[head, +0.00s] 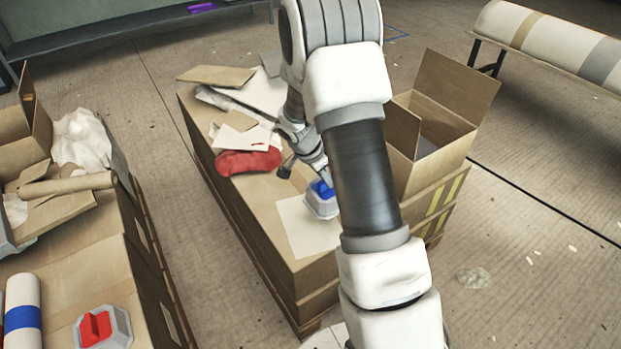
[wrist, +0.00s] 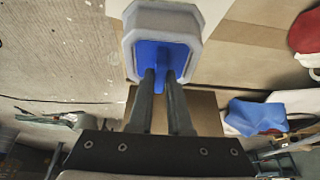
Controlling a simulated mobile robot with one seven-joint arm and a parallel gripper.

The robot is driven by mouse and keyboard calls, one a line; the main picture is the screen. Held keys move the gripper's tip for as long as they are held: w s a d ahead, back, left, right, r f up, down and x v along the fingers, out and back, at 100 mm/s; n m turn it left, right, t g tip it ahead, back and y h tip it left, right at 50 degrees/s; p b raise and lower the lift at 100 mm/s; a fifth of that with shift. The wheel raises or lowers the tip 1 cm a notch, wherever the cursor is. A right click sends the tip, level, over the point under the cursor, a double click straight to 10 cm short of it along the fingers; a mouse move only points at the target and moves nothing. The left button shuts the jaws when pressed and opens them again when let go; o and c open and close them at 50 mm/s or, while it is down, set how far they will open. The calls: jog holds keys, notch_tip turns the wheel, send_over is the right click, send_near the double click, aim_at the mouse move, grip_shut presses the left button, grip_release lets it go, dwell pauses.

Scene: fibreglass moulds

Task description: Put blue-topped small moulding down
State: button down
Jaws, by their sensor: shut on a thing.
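The blue-topped small moulding (head: 320,204) is a grey-white piece with a blue raised top. In the head view it is at a pale sheet (head: 303,232) on the large cardboard box (head: 262,203); whether it touches the sheet I cannot tell. My gripper (head: 318,180) is shut on its blue top, with my arm partly in front of it. In the wrist view the moulding (wrist: 163,38) is at the top centre, and my gripper's two fingers (wrist: 161,80) close on the blue ridge.
A red cloth (head: 248,162) and paper scraps lie on the box behind the moulding. An open carton (head: 440,120) stands to the right. A red-topped moulding (head: 103,328) sits on another box at lower left. The pale sheet's front part is bare.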

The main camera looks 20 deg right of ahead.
jog(key=s+d+r, duration=0.1)
jog(key=s, duration=0.1)
jog(key=s+d+r+p, duration=0.1)
jog(key=s+d+r, duration=0.1)
jog(key=shift+s+d+r, duration=0.1)
jog(key=shift+d+r, duration=0.05)
jog(key=shift+r, duration=0.1)
jog(key=s+a+r+n+t+y+p, duration=0.1)
jog(key=a+r+n+t+y+p, duration=0.1)
jog(key=a+r+n+p, duration=0.6)
jog(key=a+r+n+t+y+p, duration=0.1)
jog(key=a+r+n+p, duration=0.6)
jog(key=r, duration=0.8)
jog(key=a+y+p, duration=0.1)
jog(key=a+p, duration=0.1)
jog(key=shift+s+r+n+t+y+p, duration=0.3)
jog(key=shift+s+r+n+t+p, duration=0.05)
jog(key=shift+n+t+p, duration=0.05)
